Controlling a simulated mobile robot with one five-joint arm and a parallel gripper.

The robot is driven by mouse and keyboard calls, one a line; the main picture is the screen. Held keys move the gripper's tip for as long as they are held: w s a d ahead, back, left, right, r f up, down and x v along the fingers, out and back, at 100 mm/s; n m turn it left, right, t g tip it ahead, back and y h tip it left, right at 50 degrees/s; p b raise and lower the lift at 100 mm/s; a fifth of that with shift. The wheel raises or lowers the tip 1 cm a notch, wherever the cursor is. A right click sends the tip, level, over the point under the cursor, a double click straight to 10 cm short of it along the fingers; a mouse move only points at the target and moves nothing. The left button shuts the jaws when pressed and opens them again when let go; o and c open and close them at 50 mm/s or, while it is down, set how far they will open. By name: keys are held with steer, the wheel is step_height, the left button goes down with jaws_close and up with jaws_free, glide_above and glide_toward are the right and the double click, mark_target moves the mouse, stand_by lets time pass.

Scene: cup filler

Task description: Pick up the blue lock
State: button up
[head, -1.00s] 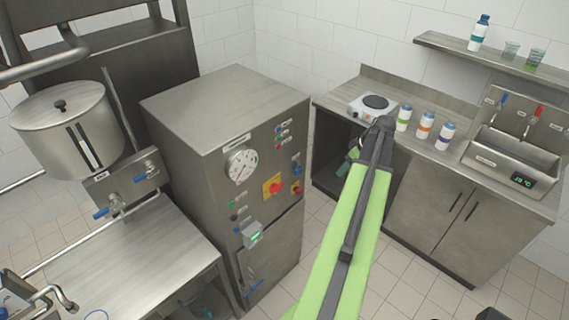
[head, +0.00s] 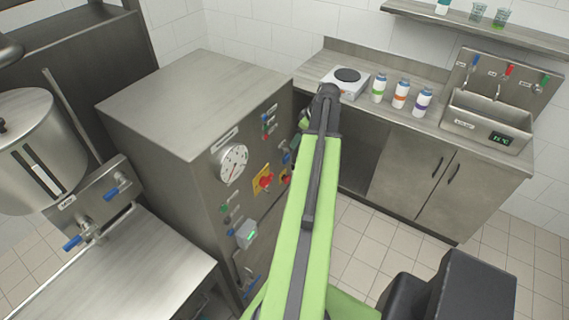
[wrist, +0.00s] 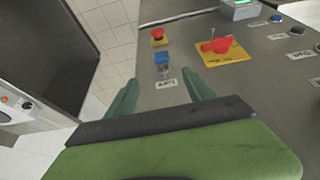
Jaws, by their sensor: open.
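The blue lock (wrist: 162,61) is a small blue padlock on the steel front panel of the machine, above a white label in the wrist view. My gripper (wrist: 160,80) has two green fingers spread apart. In the wrist view the lock shows between and beyond the fingertips, with nothing held.
A red emergency button (wrist: 157,35) sits just above the lock in the wrist view. A red rotary switch on a yellow plate (wrist: 219,48) is to its right. The counter (head: 440,127) with a hotplate (head: 346,80) stands behind the arm.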

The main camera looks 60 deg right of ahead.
steer(key=b, duration=0.7)
glide_above(288, 158)
steer(key=s, duration=0.2)
step_height(288, 158, down, 8)
steer(key=shift+d+f, duration=0.1)
steer(key=shift+f, duration=0.15)
steer(key=shift+r, duration=0.1)
steer(key=b+x, duration=0.4)
steer(key=x, duration=0.1)
steer(key=shift+s+b, duration=0.1)
steer(key=shift+b, duration=0.25)
steer(key=shift+a, duration=0.2)
jaws_close()
